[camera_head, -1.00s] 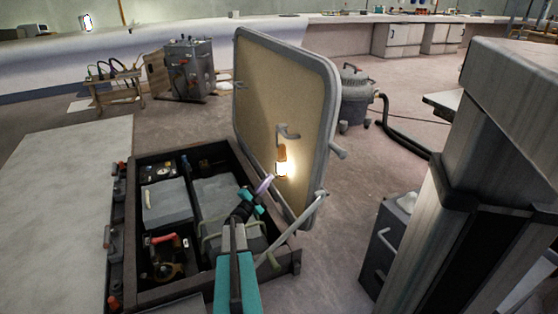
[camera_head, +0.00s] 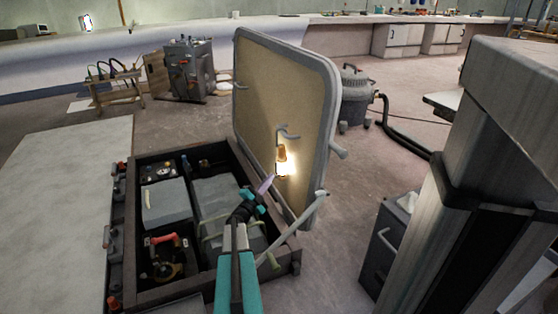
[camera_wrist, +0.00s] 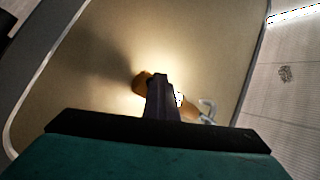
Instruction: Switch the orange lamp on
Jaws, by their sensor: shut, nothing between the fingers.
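The orange lamp (camera_head: 282,153) hangs from a hook on the inner face of the raised hatch lid (camera_head: 262,110). Its lower end glows and lights the panel around it. My gripper (camera_head: 267,184) is shut and empty, just left of and slightly below the glowing end. I cannot tell from the head view whether it touches the lamp. In the wrist view my shut fingers (camera_wrist: 160,85) point at the lit panel and cover the lamp's middle. Orange parts of the lamp (camera_wrist: 141,83) show on both sides of them. The lamp's switch cannot be made out.
Below the arm is an open hatch box (camera_head: 150,296) with grey units and a red-handled valve (camera_head: 163,239). A strut (camera_head: 290,232) props the lid at its right. A grey vacuum with a hose (camera_head: 354,100) stands behind the lid. A large grey column (camera_head: 480,150) fills the right.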

